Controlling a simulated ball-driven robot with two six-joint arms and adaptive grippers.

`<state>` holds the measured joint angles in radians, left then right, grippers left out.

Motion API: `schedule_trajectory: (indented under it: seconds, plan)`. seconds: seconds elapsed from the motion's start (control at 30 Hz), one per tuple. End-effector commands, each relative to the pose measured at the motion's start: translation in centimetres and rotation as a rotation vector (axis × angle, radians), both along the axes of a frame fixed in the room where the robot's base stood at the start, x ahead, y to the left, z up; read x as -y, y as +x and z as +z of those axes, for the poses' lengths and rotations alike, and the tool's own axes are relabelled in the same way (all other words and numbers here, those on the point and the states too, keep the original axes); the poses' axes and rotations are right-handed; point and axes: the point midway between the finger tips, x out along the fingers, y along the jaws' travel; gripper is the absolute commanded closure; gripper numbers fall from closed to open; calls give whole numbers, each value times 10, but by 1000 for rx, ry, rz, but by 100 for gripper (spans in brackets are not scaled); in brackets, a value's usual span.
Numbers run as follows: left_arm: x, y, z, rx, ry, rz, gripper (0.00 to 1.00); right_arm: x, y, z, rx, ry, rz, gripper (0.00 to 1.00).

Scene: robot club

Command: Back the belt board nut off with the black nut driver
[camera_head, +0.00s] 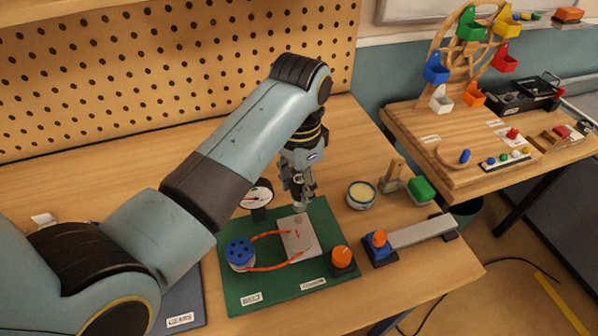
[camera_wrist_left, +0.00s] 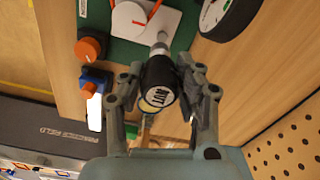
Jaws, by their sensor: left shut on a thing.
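The belt board (camera_head: 285,288) is a green board labelled BELT, with a blue pulley (camera_head: 239,251), an orange belt (camera_head: 268,267) and a pale plate (camera_head: 298,241). My left gripper (camera_head: 302,198) is over the plate's far end. In the left wrist view my left gripper (camera_wrist_left: 160,100) is shut on the black nut driver (camera_wrist_left: 157,73), whose round end is lettered NUT. The driver's metal shaft points at the edge of the pale plate (camera_wrist_left: 150,18). The nut is hidden at the shaft's tip; I cannot tell whether the driver sits on it.
A round gauge (camera_head: 257,195) stands beside my gripper. An orange knob (camera_head: 342,258) is at the board's right corner. A round tin (camera_head: 361,194), a green block (camera_head: 420,190) and a blue-based orange knob (camera_head: 379,245) stand to the right. The pegboard (camera_head: 180,60) is behind.

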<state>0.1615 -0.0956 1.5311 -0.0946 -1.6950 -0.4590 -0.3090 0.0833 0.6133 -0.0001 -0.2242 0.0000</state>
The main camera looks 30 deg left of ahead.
Motion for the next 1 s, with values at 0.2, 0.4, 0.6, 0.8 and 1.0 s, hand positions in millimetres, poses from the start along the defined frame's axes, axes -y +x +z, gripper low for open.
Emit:
schedule_trajectory:
  seconds: [0.2, 0.4, 0.6, 0.8, 1.0]
  plan:
    - [-1, 0, -20, -1, 2, 0, 95, 7, 5, 1, 9, -9, 3, 60]
    - [-1, 0, -35, 0, 1, 0, 95, -1, 17, 1, 28, 1, 1, 60]
    - [-1, 0, -41, 0, 1, 0, 95, -10, 17, 1, 27, 12, -3, 60]
    - [-1, 0, -41, 1, 0, 0, 95, -10, 13, 0, 21, 12, -2, 60]
    - [0, 0, -41, 0, 1, 0, 95, -5, 12, 1, 19, 6, -1, 60]
